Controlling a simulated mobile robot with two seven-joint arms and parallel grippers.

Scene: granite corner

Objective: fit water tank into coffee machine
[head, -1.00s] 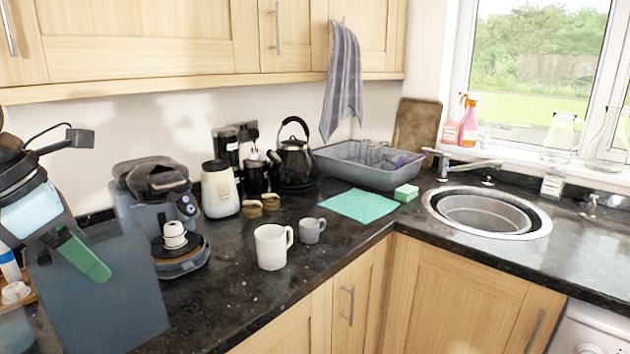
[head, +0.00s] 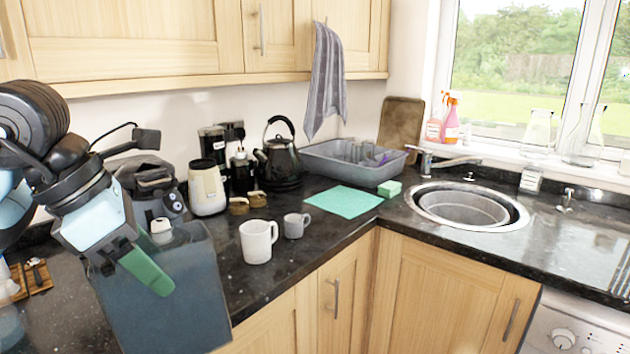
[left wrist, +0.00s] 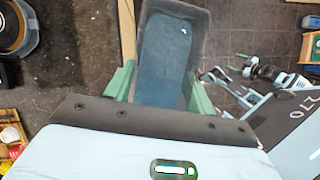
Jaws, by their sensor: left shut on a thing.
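The water tank (head: 190,300) is a translucent blue-grey box. My left gripper (head: 150,275) is shut on it, with green fingers on its sides; the left wrist view shows the tank (left wrist: 165,55) between both fingers (left wrist: 160,92). The tank hangs in front of the dark grey coffee machine (head: 148,180), apart from its back as far as I can tell, and hides its lower part. In the left wrist view the tank is beside the counter's front edge, over the floor. A round dark part at top left (left wrist: 12,28) looks like the machine's base.
A white mug (head: 257,243) and a grey mug (head: 295,226) stand right of the tank. A cream jar-like appliance (head: 207,190) and a black kettle (head: 281,160) stand behind. A wooden tray (head: 33,278) lies at left. The counter around the green cloth (head: 343,201) is mostly clear.

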